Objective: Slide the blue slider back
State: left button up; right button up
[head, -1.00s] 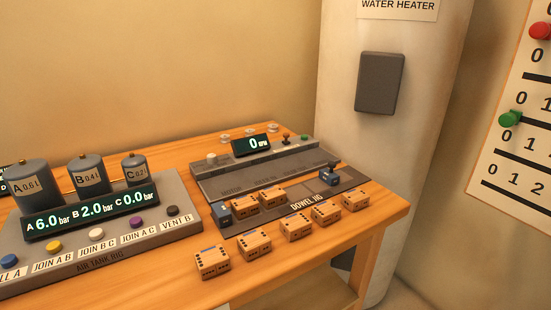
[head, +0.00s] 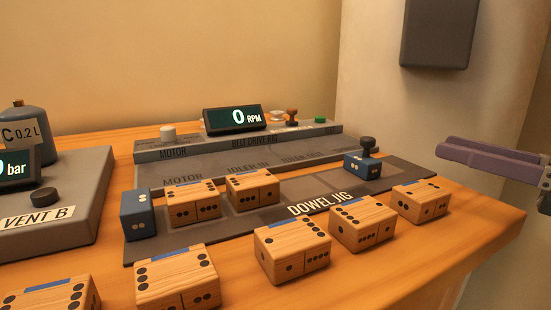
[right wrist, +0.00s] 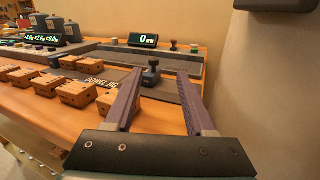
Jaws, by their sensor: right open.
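The blue slider (head: 360,166), a small block with a dark knob on top, sits at the right end of the dark dowel jig (head: 330,222). It also shows in the right wrist view (right wrist: 151,77), seen between my finger lines and beyond them. My right gripper (head: 442,147) is open and empty, to the right of the slider and apart from it. Its two purple fingers also show in the right wrist view (right wrist: 161,74). A second blue block (head: 138,214) with two dots stands at the jig's left end. My left gripper is not in view.
Two wooden dotted blocks (head: 193,205) (head: 253,191) sit on the jig, and several more stand along its front. The belt-drive rig (head: 240,153) is behind. The air tank rig (head: 60,210) is at left, the water heater (head: 380,95) at back right.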

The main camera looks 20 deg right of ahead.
aim_at(380, 177)
jog(key=shift+f+n+g+y, duration=0.4)
jog(key=shift+f+n, duration=0.1)
jog(key=shift+f, duration=0.05)
jog(key=shift+w+a, duration=0.15)
jog(key=x, duration=0.9)
jog(key=shift+w+a, duration=0.1)
jog(key=shift+a, duration=0.15)
grip_shut()
dwell(0.5)
